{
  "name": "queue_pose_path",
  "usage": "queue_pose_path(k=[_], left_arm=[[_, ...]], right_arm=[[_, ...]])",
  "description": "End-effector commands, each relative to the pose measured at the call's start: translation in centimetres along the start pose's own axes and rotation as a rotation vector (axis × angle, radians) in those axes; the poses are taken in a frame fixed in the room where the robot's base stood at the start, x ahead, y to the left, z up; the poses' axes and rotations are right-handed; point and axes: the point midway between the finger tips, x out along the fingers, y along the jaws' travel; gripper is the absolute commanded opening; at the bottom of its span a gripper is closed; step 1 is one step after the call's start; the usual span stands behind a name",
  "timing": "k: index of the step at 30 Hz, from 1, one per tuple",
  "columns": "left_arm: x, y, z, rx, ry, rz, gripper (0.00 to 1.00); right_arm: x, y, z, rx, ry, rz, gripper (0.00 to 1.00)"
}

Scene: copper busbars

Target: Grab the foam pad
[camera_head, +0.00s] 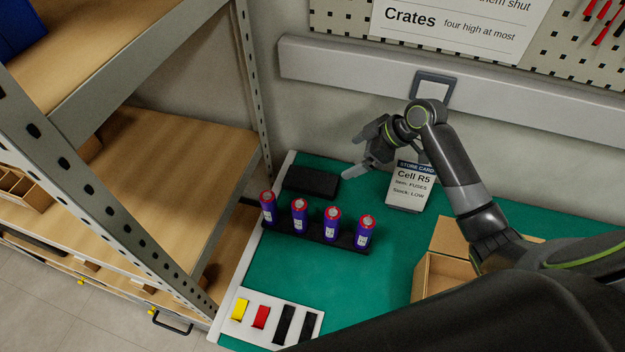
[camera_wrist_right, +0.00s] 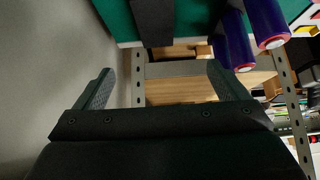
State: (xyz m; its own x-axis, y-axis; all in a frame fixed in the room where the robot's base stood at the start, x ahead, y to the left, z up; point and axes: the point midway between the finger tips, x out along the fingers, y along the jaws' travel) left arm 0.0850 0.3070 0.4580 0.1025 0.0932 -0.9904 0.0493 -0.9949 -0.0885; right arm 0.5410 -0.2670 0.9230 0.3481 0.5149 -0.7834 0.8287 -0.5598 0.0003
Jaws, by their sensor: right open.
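The foam pad (camera_head: 311,182) looks like a flat black block lying on the green mat at the back left of the bench. In the right wrist view, a dark strip at the top (camera_wrist_right: 153,22) appears to be the pad, ahead of the fingers and between their lines. My right gripper (camera_head: 354,156) is open and empty, above and just right of the pad, apart from it. Its two fingers also show spread in the right wrist view (camera_wrist_right: 165,75). My left gripper is not in view.
Several purple cylinders with red tops (camera_head: 330,222) stand in a black rack in front of the pad. A store card (camera_head: 409,188) stands right of the gripper. An open cardboard box (camera_head: 440,262) is at right, a shelf rack (camera_head: 180,165) at left, and a wall behind.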

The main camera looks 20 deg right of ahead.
Motion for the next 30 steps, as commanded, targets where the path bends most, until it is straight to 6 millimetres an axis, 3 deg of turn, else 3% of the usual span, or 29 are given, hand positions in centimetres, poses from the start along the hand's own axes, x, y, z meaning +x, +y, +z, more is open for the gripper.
queue_pose_path(k=[2,8,21,30], left_arm=[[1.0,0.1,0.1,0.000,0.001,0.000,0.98],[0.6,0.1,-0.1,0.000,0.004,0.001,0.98],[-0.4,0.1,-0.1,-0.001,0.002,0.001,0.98],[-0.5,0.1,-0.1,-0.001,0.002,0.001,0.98]], right_arm=[[0.8,0.0,0.6,0.000,0.000,0.000,0.94],[2.5,-0.1,0.5,0.004,0.003,-0.003,0.94],[10.8,-0.1,0.5,0.002,0.001,-0.003,0.94],[13.0,0.0,0.6,0.000,0.000,0.001,0.94]])
